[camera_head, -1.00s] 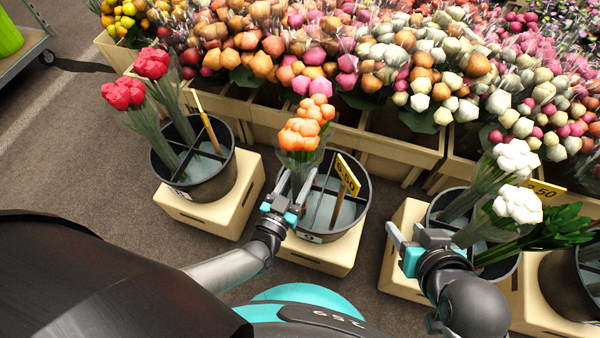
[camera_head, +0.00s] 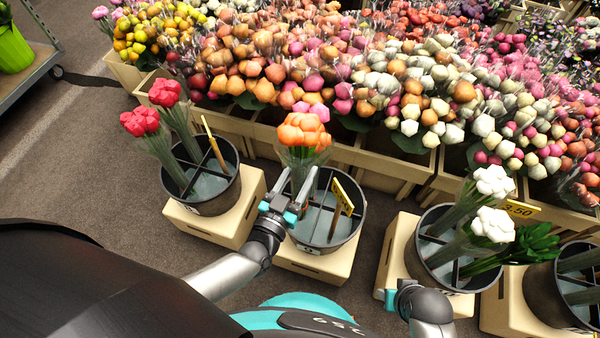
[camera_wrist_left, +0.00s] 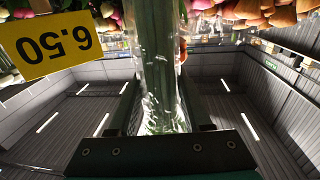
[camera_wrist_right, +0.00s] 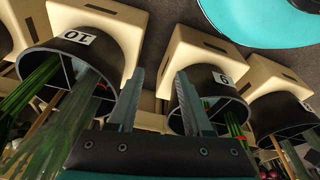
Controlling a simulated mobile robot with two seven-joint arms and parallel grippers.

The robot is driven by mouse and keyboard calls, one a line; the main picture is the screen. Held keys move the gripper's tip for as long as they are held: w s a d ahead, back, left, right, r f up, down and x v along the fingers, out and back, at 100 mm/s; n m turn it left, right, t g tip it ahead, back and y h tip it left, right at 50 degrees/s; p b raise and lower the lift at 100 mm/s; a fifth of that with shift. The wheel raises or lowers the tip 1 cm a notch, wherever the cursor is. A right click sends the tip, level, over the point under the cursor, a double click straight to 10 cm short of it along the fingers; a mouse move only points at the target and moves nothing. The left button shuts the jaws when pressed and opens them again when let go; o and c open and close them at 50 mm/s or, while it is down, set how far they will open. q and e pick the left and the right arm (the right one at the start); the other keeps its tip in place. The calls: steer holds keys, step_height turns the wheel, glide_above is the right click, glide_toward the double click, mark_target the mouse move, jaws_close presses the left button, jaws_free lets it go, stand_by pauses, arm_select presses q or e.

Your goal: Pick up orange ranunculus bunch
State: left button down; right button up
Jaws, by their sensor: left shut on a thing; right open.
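The orange ranunculus bunch (camera_head: 303,130) stands upright over the middle black bucket (camera_head: 340,238), stems in clear wrap. My left gripper (camera_head: 290,188) is shut on its stems at the bucket's left rim. The wrapped stems (camera_wrist_left: 158,60) run between the fingers in the left wrist view. The heads overlap, so I cannot tell whether a second orange bunch is behind. The lower stem ends are hard to make out. My right gripper (camera_wrist_right: 160,85) is open and empty, low in front of the right bucket; the head view shows it partly.
A yellow price sign (camera_head: 343,195) stands in the middle bucket, close to my left gripper. Red bunches (camera_head: 140,122) stand in the left bucket (camera_head: 215,195), white bunches (camera_head: 492,225) in the right one (camera_head: 432,262). Crates of flowers (camera_head: 385,150) line the back.

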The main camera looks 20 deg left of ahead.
mark_target(295, 171)
arm_select(q)
steer(key=shift+r+p, duration=1.1)
steer(key=shift+r, duration=1.05)
arm_select(e)
step_height(295, 171, down, 5)
steer(key=s+d, duration=0.1)
steer(key=s, duration=0.1)
steer(key=shift+s+d, duration=0.4)
steer(key=shift+f, duration=0.1)
